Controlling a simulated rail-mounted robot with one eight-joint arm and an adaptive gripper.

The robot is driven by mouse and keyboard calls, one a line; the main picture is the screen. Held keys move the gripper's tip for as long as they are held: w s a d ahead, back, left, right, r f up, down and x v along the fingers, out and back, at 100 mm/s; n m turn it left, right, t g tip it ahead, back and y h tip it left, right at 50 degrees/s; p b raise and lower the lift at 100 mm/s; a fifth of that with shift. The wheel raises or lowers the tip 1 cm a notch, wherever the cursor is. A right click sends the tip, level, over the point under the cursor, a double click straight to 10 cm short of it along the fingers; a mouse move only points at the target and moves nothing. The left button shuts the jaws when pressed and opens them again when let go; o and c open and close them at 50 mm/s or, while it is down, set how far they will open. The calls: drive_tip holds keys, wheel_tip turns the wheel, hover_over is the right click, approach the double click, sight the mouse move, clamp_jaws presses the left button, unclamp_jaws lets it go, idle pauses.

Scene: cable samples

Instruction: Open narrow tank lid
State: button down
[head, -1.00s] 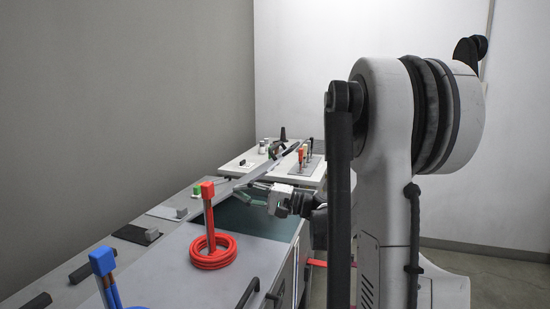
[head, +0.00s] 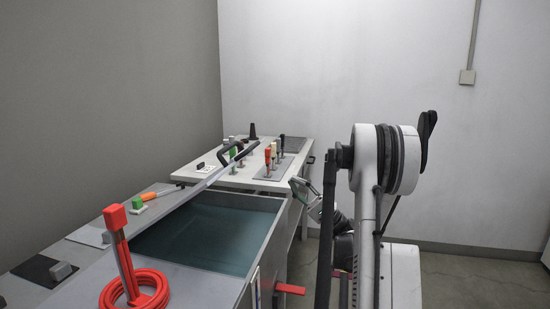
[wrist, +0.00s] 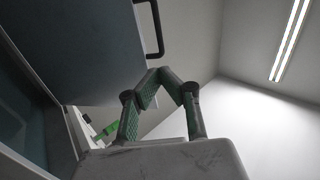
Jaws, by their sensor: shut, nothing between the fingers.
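The narrow tank (head: 190,236) is open at the top, with its dark teal inside showing. Its lid (head: 195,192) is raised and tilted, seen nearly edge-on in the head view, with a black bar handle (head: 238,153) at its upper end. In the wrist view the lid (wrist: 85,45) is a dark panel at upper left, with its handle (wrist: 158,32) hanging beyond its right edge. My gripper (wrist: 163,80) is shut and empty, below and right of the lid, apart from the handle. In the head view my gripper (head: 303,190) is right of the tank, partly hidden by my arm.
A red coiled cable (head: 137,290) stands on the near counter. An orange-handled tool (head: 160,193) and a green block (head: 137,203) lie by the wall. Several connectors stand on the far bench (head: 228,180). A red lever (head: 290,289) juts from the tank front. Floor at right is clear.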

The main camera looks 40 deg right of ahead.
drive_tip(key=b+x, duration=0.1)
drive_tip(key=x, duration=1.3)
drive_tip(key=shift+s+a, duration=0.15)
drive_tip(key=shift+a, duration=0.1)
